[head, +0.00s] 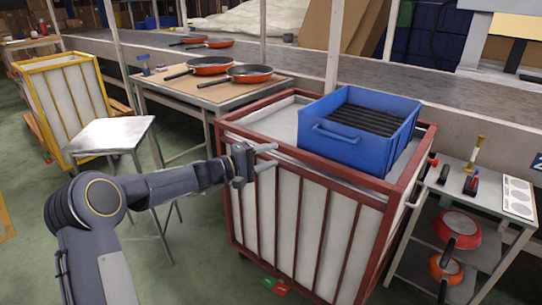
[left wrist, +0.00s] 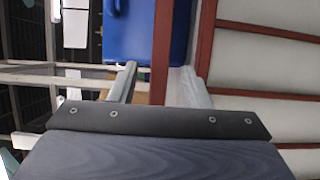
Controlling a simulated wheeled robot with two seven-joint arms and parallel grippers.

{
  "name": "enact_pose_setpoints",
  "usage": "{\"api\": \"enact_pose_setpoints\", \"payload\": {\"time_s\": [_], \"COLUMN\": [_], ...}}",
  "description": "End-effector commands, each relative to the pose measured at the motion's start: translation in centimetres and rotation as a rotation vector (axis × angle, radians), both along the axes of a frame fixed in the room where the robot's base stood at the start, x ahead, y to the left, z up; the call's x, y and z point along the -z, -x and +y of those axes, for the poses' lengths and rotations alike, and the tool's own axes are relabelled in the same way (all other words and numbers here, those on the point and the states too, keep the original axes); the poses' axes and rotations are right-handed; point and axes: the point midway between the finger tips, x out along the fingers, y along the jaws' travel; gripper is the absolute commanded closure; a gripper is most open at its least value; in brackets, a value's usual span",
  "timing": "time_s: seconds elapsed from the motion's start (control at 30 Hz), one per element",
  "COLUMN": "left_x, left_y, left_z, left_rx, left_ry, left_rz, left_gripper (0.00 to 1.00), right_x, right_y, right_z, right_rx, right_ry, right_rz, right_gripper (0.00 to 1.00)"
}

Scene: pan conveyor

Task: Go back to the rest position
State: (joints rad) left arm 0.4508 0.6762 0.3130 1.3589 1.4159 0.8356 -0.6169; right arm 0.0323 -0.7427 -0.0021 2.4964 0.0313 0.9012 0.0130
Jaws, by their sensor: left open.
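My left gripper (head: 266,157) is open and empty. In the head view it stands out in front of the left side of the red-framed cart (head: 300,172), near its upper rim. A blue crate (head: 335,145) with a dark ribbed inside sits on top of the cart, to the right of the gripper. It also shows in the left wrist view (left wrist: 130,30). My right gripper is in neither view.
Two orange pans (head: 249,73) lie on a table (head: 190,84) behind the gripper. A conveyor (head: 300,60) runs along the back. A small metal stool (head: 110,134) and a yellow cart (head: 65,95) stand left. A shelf rack (head: 480,200) with pans stands right. Green floor is open at left.

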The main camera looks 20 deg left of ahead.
Motion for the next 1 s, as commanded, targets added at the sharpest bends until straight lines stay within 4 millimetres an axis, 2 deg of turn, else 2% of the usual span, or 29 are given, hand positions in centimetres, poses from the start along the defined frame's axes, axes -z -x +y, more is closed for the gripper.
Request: {"api": "enact_pose_setpoints", "payload": {"time_s": [0.17, 0.27, 0.37, 0.4, 0.47, 0.6, 0.7, 0.8, 1.0], "left_x": [-0.7, -2.1, -3.3, -3.5, -3.5, -2.3, -0.7, 1.0, 4.3], "left_y": [1.1, 4.2, 9.5, 12.1, 16.0, 24.8, 30.5, 34.7, 40.5], "left_z": [-0.7, -2.4, -4.4, -5.0, -5.6, -5.6, -4.9, -4.0, -2.5], "left_rx": [0.024, 0.083, 0.164, 0.193, 0.229, 0.278, 0.286, 0.282, 0.260], "left_ry": [-0.033, -0.128, -0.282, -0.351, -0.453, -0.677, -0.816, -0.920, -1.062], "left_rz": [0.001, 0.006, 0.024, 0.037, 0.056, 0.106, 0.140, 0.166, 0.200], "left_gripper": [0.56, 0.56, 0.56, 0.56, 0.56, 0.56, 0.56, 0.56, 0.56], "right_x": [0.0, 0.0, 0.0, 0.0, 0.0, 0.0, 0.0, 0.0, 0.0], "right_y": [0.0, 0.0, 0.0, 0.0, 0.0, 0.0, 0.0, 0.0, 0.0], "right_z": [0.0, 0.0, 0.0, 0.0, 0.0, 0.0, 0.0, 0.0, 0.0], "right_rx": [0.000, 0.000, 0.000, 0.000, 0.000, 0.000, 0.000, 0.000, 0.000], "right_ry": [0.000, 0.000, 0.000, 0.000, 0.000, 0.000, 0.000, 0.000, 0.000], "right_rz": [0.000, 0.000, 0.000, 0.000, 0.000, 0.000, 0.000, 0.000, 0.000], "right_gripper": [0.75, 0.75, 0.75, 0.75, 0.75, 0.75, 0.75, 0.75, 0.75]}}
